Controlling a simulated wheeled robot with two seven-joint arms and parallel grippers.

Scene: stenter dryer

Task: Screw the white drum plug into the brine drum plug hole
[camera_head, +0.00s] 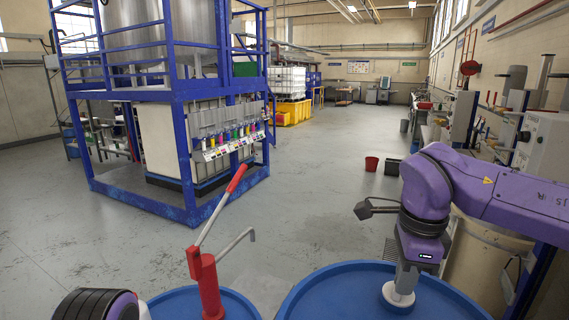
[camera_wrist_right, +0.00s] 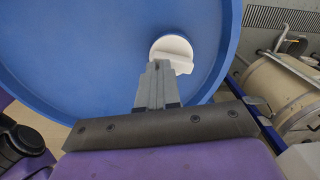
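The white drum plug (camera_head: 397,296) is a round white piece at the top of the large blue drum (camera_head: 335,290) at the bottom centre right. My right gripper (camera_head: 405,276) points down at it, with its grey fingers close together on the plug's raised part. In the right wrist view, the fingers (camera_wrist_right: 157,82) meet the edge of the white plug (camera_wrist_right: 171,48), near the rim of the blue lid (camera_wrist_right: 80,50). The plug hole is not visible; I cannot tell how deep the plug sits. My left gripper is outside the view.
A red hand pump (camera_head: 208,275) with a raised lever and grey spout stands on a second blue drum (camera_head: 170,303) to the left. A beige drum (camera_head: 480,262) stands at the right. A blue-framed machine (camera_head: 188,140) stands at the left. The floor between is open.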

